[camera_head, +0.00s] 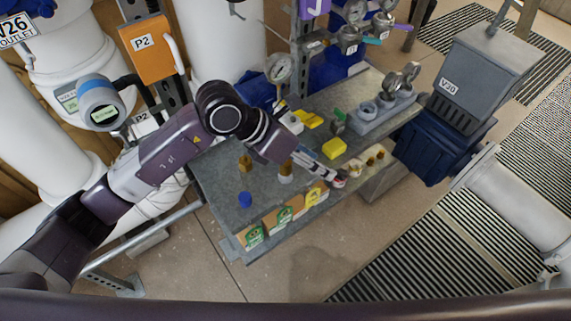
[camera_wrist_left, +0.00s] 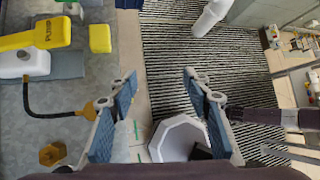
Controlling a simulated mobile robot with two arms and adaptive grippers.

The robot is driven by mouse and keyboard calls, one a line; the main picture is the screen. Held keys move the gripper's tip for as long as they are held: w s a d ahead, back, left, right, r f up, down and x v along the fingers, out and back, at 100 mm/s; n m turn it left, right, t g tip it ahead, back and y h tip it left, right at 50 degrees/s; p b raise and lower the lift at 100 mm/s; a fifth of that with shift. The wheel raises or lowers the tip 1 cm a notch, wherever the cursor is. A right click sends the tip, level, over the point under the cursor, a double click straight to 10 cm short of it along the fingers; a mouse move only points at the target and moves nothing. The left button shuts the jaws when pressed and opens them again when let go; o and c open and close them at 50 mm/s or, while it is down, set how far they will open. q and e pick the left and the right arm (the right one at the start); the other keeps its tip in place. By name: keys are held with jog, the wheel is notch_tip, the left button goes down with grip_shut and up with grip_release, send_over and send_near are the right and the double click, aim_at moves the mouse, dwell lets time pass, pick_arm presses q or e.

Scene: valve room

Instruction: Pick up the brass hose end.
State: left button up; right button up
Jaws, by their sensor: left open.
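The brass hose end (camera_wrist_left: 90,110) is the fitting at the tip of a black hose (camera_wrist_left: 45,112) in the left wrist view. It lies on the grey bench beside the outer side of my left gripper's left finger, which partly hides it. In the head view I cannot pick it out for certain behind my arm. My left gripper (camera_wrist_left: 160,90) is open, its blue-padded fingers wide apart, with no hose end between them. In the head view the gripper (camera_head: 335,177) reaches over the front edge of the bench. My right gripper is not in view.
A pump with a yellow handle (camera_wrist_left: 35,36) and a yellow block (camera_wrist_left: 100,38) are on the bench (camera_head: 220,180). A brass hex piece (camera_wrist_left: 52,154) lies near the hose. Labelled cards (camera_head: 285,214) line the front edge.

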pick_arm(q)
jog(key=w+a+f+t+y, duration=0.1)
jog(key=w+a+f+y, duration=0.25)
jog(key=a, duration=0.55)
jog(key=shift+y, duration=0.45)
jog(key=w+f+p, duration=0.1)
jog(key=f, duration=0.1)
jog(key=w+d+f+p, duration=0.2)
jog(key=f, duration=0.1)
jog(key=shift+w+d+f+p, duration=0.1)
jog(key=shift+d+f+p, duration=0.05)
jog(key=shift+f+p, duration=0.2)
jog(key=shift+d+f, duration=0.1)
jog(key=shift+f, duration=0.2)
jog(key=shift+c, duration=0.3)
jog(key=shift+w, duration=0.1)
jog(key=c, duration=1)
